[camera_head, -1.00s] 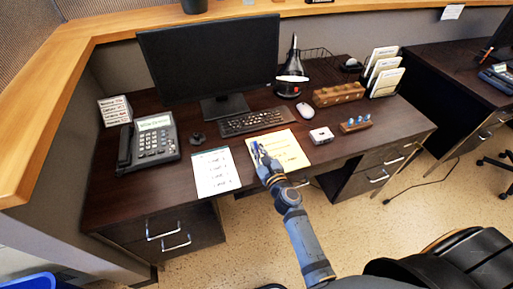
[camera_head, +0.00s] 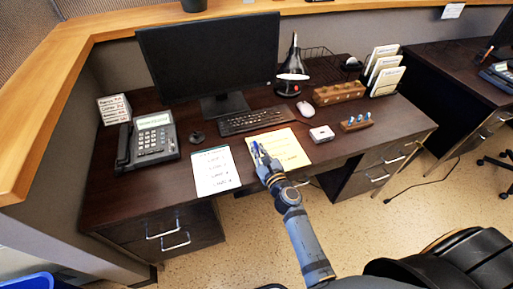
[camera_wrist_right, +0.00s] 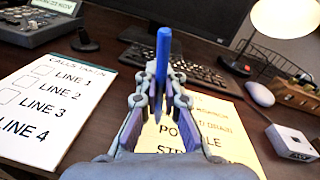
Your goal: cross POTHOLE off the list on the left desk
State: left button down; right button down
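The yellow list (camera_head: 283,148) lies on the desk (camera_head: 150,190) in front of the keyboard. In the right wrist view the yellow list (camera_wrist_right: 215,120) shows partly hidden words, including "PO...LE" and "ST...". My right gripper (camera_head: 259,155) is over the left part of the list. In the right wrist view my right gripper (camera_wrist_right: 163,88) is shut on a blue marker (camera_wrist_right: 163,58), which stands nearly upright with its dark tip pointing down. I cannot tell whether the tip touches the paper. My left gripper is not in view.
A white "CALLS TAKEN" sheet (camera_head: 216,172) lies left of the list. The phone (camera_head: 148,141), keyboard (camera_head: 256,119), mouse (camera_head: 306,109), small white box (camera_head: 321,134) and a pen holder (camera_head: 356,123) stand around. A monitor (camera_head: 210,58) is behind.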

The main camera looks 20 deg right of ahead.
jog(key=shift+f+b, duration=0.4)
jog(key=shift+b, duration=0.05)
dwell(1.2)
jog(key=shift+d, duration=0.6)
dwell(0.3)
jog(key=shift+d, duration=0.25)
jog(key=shift+d, duration=1)
dwell(0.4)
jog(key=shift+d, duration=0.2)
jog(key=shift+d, duration=0.15)
jog(key=shift+w+d+b, duration=0.1)
jog(key=shift+d+b, duration=0.15)
jog(key=shift+b, duration=0.05)
jog(key=shift+d, duration=0.15)
jog(key=shift+d, duration=0.25)
